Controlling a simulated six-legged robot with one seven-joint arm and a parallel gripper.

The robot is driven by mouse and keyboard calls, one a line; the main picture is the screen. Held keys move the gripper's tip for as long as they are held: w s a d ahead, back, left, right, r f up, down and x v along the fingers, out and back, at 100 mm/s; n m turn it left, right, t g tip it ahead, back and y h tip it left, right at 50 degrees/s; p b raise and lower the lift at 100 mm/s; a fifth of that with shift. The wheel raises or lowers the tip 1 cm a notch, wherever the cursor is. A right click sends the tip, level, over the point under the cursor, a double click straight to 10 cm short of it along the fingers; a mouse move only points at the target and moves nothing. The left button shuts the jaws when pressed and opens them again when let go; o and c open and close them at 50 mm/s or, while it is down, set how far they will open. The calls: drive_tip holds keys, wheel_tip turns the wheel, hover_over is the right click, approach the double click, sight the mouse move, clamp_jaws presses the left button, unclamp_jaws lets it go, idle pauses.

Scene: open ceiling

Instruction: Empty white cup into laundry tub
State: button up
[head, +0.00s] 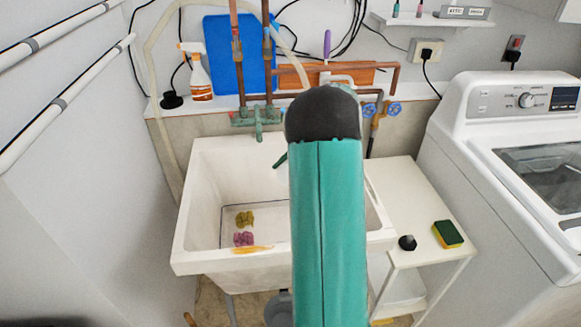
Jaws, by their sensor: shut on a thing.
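The white laundry tub (190,225) stands left of the middle in the head view, below copper pipes. Its basin is open at the top, and its right part is covered by my teal arm. A yellowish lump (244,218) and a pinkish-purple lump (243,239) lie on its floor. I cannot see the white cup. My gripper does not show; my raised arm link with its black rounded end fills the middle and may hide it.
A white side table (420,195) right of the tub bears a green-yellow sponge (447,234) and a small black object (407,242). A white washing machine (470,130) stands at the right. A spray bottle (200,78) and a blue board (226,65) stand behind the tub.

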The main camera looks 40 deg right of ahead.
drive_tip(key=shift+s+a+f+n+h, duration=0.2)
drive_tip(key=shift+a+f+n+h, duration=0.15)
drive_tip(key=shift+n+h, duration=0.25)
drive_tip(key=h, duration=0.1)
drive_tip(key=t+h, duration=0.1)
drive_tip(key=a+n+h, duration=0.1)
drive_tip(key=shift+s+f+t, duration=0.25)
drive_tip(key=shift+s+t, duration=0.15)
drive_tip(key=n+t+h, duration=0.2)
drive_tip(key=h, duration=0.1)
drive_tip(key=shift+s+a+f, duration=0.15)
drive_tip(key=shift+a+f, duration=0.05)
drive_tip(key=shift+f, duration=0.15)
drive_tip(key=t+h, duration=0.1)
drive_tip(key=n+t+h, duration=0.1)
drive_tip(key=t+h, duration=0.1)
drive_tip(key=shift+w+d+f+n+h, duration=0.2)
drive_tip(key=shift+d+f+n+h, duration=0.1)
drive_tip(key=shift+n+h, duration=0.1)
drive_tip(key=shift+w+d+r+n+t+h, duration=0.15)
drive_tip(key=shift+w+d+n+t+h, duration=0.15)
drive_tip(key=shift+n+t+h, duration=0.4)
drive_tip(key=shift+w+d+r+n+t+h, duration=0.15)
drive_tip(key=shift+d+n+t+h, duration=0.3)
drive_tip(key=shift+t+h, duration=0.45)
drive_tip(key=shift+a, duration=0.15)
